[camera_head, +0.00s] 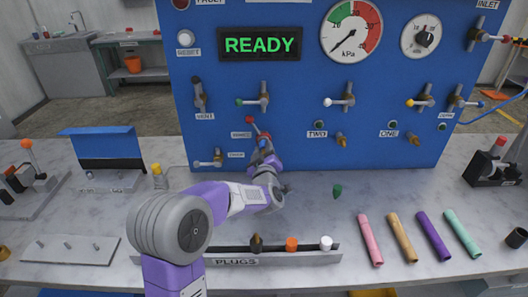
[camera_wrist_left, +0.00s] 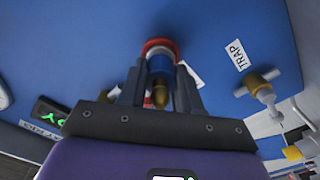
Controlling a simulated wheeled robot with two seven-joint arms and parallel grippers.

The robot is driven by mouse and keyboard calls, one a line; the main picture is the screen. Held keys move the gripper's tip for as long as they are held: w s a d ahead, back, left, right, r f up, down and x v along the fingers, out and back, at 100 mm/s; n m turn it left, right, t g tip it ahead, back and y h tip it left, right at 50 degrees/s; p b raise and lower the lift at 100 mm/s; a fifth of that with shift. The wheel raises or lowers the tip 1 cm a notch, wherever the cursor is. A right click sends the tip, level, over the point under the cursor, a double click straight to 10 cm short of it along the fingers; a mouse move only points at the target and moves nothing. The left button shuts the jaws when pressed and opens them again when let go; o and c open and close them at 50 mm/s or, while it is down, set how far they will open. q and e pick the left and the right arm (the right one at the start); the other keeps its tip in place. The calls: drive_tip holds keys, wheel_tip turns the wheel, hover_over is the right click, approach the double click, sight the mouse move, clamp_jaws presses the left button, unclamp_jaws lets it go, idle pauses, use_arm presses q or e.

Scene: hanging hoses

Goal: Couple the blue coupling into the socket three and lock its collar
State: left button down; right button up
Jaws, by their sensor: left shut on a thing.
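My left gripper (camera_head: 264,148) reaches in front of the lower left of the blue panel (camera_head: 300,110). In the left wrist view its fingers (camera_wrist_left: 160,72) are shut on the blue coupling (camera_wrist_left: 160,65), which has a brass end towards the camera. A red and white ring (camera_wrist_left: 158,45) sits at its far end, close to the panel. I cannot tell whether the coupling is seated, or how its collar stands. Labels TWO (camera_head: 317,134) and ONE (camera_head: 389,134) mark fittings to the right. A label for socket three is not readable. My right gripper is not in view.
The PLUGS rack (camera_head: 270,256), a green piece (camera_head: 337,191) and several coloured tubes (camera_head: 432,235) lie on the bench.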

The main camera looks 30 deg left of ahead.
use_arm(q)
drive_tip(key=shift+w+a, duration=0.25)
drive_tip(key=shift+w, duration=0.15)
idle(0.8)
drive_tip(key=c, duration=0.7)
unclamp_jaws()
drive_tip(key=shift+w, duration=0.1)
drive_tip(key=p+v, duration=0.1)
drive_tip(key=v, duration=0.6)
drive_tip(key=shift+s, duration=0.3)
drive_tip(key=shift+d, duration=0.1)
